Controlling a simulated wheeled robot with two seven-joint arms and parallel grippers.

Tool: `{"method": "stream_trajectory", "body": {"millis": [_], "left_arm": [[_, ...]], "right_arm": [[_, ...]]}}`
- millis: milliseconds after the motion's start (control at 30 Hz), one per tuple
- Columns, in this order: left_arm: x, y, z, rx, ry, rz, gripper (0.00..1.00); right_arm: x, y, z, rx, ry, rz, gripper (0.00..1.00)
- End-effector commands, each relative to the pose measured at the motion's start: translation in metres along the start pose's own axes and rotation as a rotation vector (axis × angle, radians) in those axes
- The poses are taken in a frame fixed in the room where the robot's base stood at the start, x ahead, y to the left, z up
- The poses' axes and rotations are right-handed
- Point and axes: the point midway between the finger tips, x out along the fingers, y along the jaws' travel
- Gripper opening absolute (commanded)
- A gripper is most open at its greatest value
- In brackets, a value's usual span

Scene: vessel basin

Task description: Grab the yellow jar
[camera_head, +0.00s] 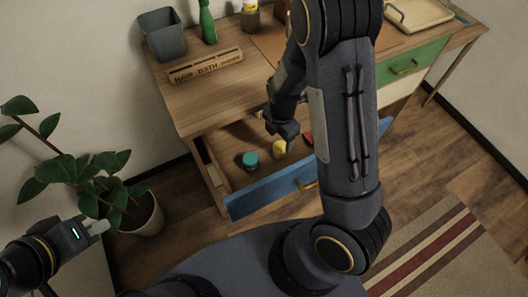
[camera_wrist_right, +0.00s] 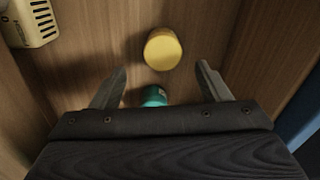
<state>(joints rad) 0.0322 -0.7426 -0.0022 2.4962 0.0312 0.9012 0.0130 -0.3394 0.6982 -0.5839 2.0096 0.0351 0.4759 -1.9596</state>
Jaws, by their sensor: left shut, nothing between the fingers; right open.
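The yellow jar (camera_head: 279,147) stands in the open drawer, partly under my right gripper in the head view. In the right wrist view the yellow jar (camera_wrist_right: 162,49) is beyond the fingertips, near the middle between them and apart from both. My right gripper (camera_wrist_right: 162,75) is open and empty, pointing down into the drawer; it also shows in the head view (camera_head: 283,132). My left gripper (camera_head: 97,227) is shut and empty at the lower left, far from the drawer, beside the potted plant.
A teal jar (camera_head: 250,160) stands in the drawer near the yellow one, partly hidden by my gripper in the wrist view. A red item (camera_head: 307,138) lies further right. The blue drawer front (camera_head: 275,188) and desk top (camera_head: 215,100) bound the space.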

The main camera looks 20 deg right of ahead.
Motion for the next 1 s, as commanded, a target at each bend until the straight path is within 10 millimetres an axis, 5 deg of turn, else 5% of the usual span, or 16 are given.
{"method": "stream_trajectory", "body": {"millis": [600,867,1000], "left_arm": [[0.002,-0.001,0.001,0.0,0.0,0.0,0.0],[0.002,-0.001,0.001,0.0,0.0,0.0,0.0],[0.002,-0.001,0.001,0.0,0.0,0.0,0.0]], "right_arm": [[0.075,-0.004,0.004,-0.005,-0.001,-0.003,0.7],[0.077,-0.003,0.004,-0.006,-0.001,-0.001,0.7],[0.077,-0.004,0.004,-0.006,-0.001,-0.001,0.54]]}}
